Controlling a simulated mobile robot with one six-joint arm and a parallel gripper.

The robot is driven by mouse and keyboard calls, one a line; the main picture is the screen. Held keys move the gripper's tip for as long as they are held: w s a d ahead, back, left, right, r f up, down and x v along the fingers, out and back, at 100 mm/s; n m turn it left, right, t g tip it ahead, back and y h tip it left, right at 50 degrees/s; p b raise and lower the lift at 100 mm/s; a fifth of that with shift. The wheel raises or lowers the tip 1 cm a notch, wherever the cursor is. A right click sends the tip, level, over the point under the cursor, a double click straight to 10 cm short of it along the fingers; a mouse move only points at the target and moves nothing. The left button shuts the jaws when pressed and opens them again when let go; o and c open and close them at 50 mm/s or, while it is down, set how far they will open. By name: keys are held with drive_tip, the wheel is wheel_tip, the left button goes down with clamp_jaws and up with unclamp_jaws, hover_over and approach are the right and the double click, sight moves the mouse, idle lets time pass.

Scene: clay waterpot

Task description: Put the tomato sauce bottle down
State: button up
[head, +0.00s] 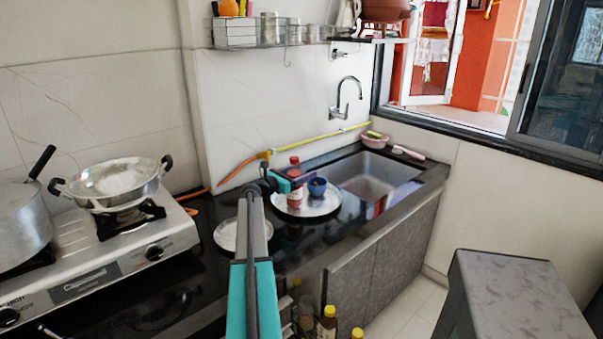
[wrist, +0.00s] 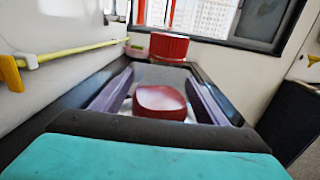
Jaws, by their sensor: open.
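The tomato sauce bottle (head: 295,196) has a red cap and a reddish body. It stands upright, apparently on the round steel plate (head: 325,208) on the dark counter. My gripper (head: 283,182) is at the bottle's upper body, with its jaws open around it. In the wrist view the ridged red cap (wrist: 168,47) shows beyond the open fingers (wrist: 160,98), and a red part of the bottle lies between them. Whether a finger touches the bottle cannot be told. The bottle's base is partly hidden in the head view.
A second steel plate (head: 228,238) lies to the left. The sink (head: 375,178) is to the right. A stove (head: 100,262) with pots is at the far left.

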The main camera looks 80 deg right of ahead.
drive_tip(key=shift+r, duration=0.15)
drive_tip(key=b+v, duration=0.1)
drive_tip(key=v, duration=1.1)
idle(0.7)
